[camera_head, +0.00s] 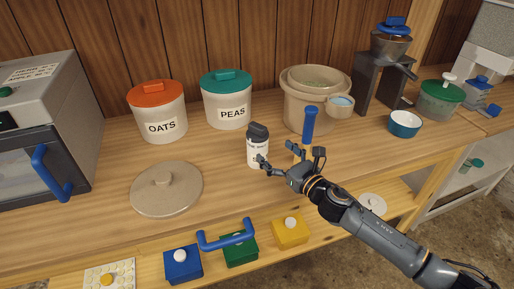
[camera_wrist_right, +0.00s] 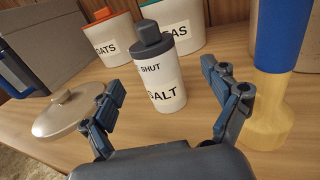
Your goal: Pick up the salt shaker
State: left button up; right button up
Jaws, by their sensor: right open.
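The salt shaker (camera_head: 257,148) is a white cylinder with a dark grey cap, upright on the wooden counter in front of the peas canister. In the right wrist view the salt shaker (camera_wrist_right: 160,75) shows the words "SHUT" and "SALT" and stands between and beyond the two fingers. My right gripper (camera_head: 291,163) is open and empty, just right of the shaker and close to it in the head view. In the wrist view the right gripper (camera_wrist_right: 167,98) has its fingers spread wide. My left gripper is in neither view.
A blue-handled tool (camera_head: 309,124) stands upright just right of the shaker, close to my right gripper. The oats canister (camera_head: 157,109) and peas canister (camera_head: 227,99) stand behind. A beige round lid (camera_head: 166,190) lies at left.

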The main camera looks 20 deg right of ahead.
aim_at(265, 144)
jog(key=x, duration=0.2)
jog(key=shift+w+a, duration=0.15)
jog(key=shift+w, duration=0.3)
jog(key=shift+w+a, duration=0.45)
jog(key=shift+w, duration=0.15)
jog(key=p+x, duration=0.1)
jog(key=x, duration=0.2)
jog(key=shift+w+a+f, duration=0.15)
jog(key=shift+a+f, duration=0.05)
jog(key=shift+a, duration=0.1)
jog(key=shift+w+a, duration=0.1)
jog(key=shift+w, duration=0.1)
jog(key=shift+c, duration=0.6)
jog(key=c, duration=1.1)
jog(key=shift+c, duration=0.8)
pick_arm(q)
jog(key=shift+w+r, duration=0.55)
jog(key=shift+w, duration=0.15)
pick_arm(e)
jog(key=shift+r, duration=0.15)
